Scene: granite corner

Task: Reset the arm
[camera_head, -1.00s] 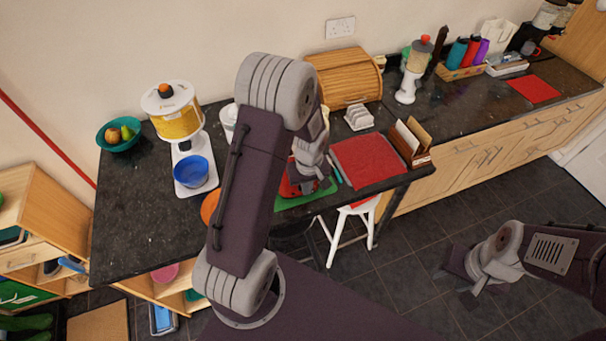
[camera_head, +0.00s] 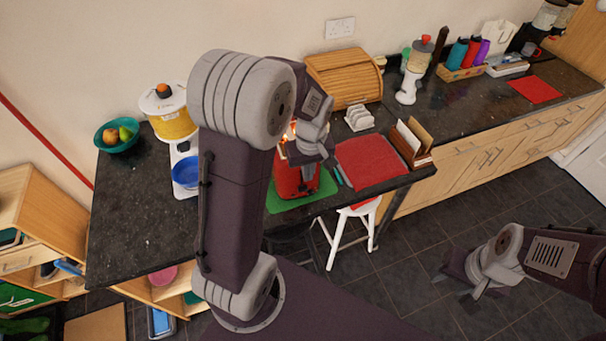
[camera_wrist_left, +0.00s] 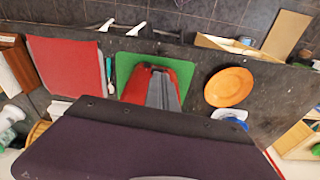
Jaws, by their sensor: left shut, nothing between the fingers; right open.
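My left arm rises in the middle of the head view and bends over the worktop. My left gripper (camera_head: 304,152) is shut and empty, above a red appliance (camera_head: 290,183) on a green mat (camera_head: 316,192). In the left wrist view, the red appliance (camera_wrist_left: 141,82) shows behind the grey fingers (camera_wrist_left: 163,92) on the green mat (camera_wrist_left: 186,72). I cannot tell the exact gap between the fingers and the appliance. My right gripper (camera_head: 462,285) is open and empty, low over the tiled floor at the right.
A scale with a blue bowl (camera_head: 185,172) stands left, partly behind my arm. The wrist view shows an orange plate (camera_wrist_left: 229,87). A white stool (camera_head: 350,232) stands in front.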

